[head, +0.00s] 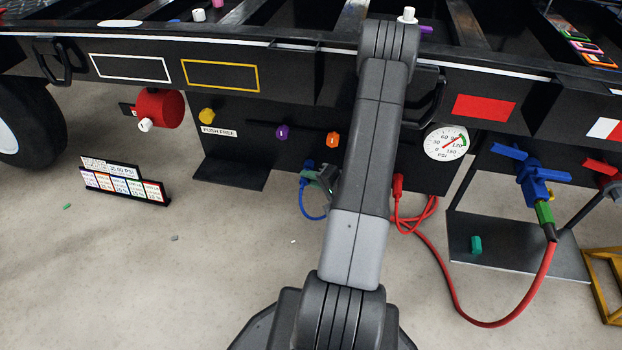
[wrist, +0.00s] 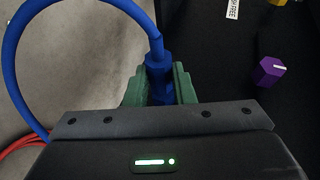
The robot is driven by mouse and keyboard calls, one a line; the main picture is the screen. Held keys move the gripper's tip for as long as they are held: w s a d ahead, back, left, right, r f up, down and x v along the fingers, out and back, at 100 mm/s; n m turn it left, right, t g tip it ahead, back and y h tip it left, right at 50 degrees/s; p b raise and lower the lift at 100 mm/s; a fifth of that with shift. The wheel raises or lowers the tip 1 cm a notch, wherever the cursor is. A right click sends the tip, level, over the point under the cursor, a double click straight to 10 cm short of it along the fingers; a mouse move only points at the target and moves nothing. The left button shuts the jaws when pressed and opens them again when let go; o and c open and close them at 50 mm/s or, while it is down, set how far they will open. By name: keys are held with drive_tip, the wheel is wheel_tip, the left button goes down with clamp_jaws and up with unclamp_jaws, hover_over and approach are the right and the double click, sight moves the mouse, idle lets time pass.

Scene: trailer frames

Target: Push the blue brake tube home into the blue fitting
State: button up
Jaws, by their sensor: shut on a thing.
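The blue brake tube (head: 311,215) hangs in a short loop below the trailer's dark panel. In the wrist view the tube (wrist: 22,30) arcs in from the left to a blue end piece (wrist: 157,60). My gripper (head: 318,178) is shut on that end; its green finger pads (wrist: 160,88) stand on either side of it. In the head view a blue piece (head: 308,165) shows at the panel just behind my gripper, apparently the blue fitting. My gripper hides the place where tube and fitting would meet, so I cannot tell how deep the tube sits.
A purple knob (head: 282,132) and an orange knob (head: 333,139) stick out above my gripper. A red hose (head: 435,268) with a red connector (head: 398,187) hangs to the right. A pressure gauge (head: 446,142) is further right. The floor in front is mostly clear.

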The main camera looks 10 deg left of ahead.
drive_tip(key=shift+w+p, duration=0.35)
drive_tip(key=shift+w, duration=0.25)
idle(0.6)
drive_tip(key=o, duration=1)
drive_tip(key=shift+d, duration=0.15)
drive_tip(key=p+v, duration=0.4)
drive_tip(key=v, duration=0.9)
drive_tip(key=shift+s+d, duration=0.2)
drive_tip(key=shift+d, duration=0.05)
drive_tip(key=b+x, duration=0.3)
drive_tip(key=x, duration=0.8)
drive_tip(key=shift+a, duration=0.2)
drive_tip(key=shift+w, duration=0.1)
drive_tip(key=shift+d+r, duration=0.1)
drive_tip(key=shift+r, duration=0.05)
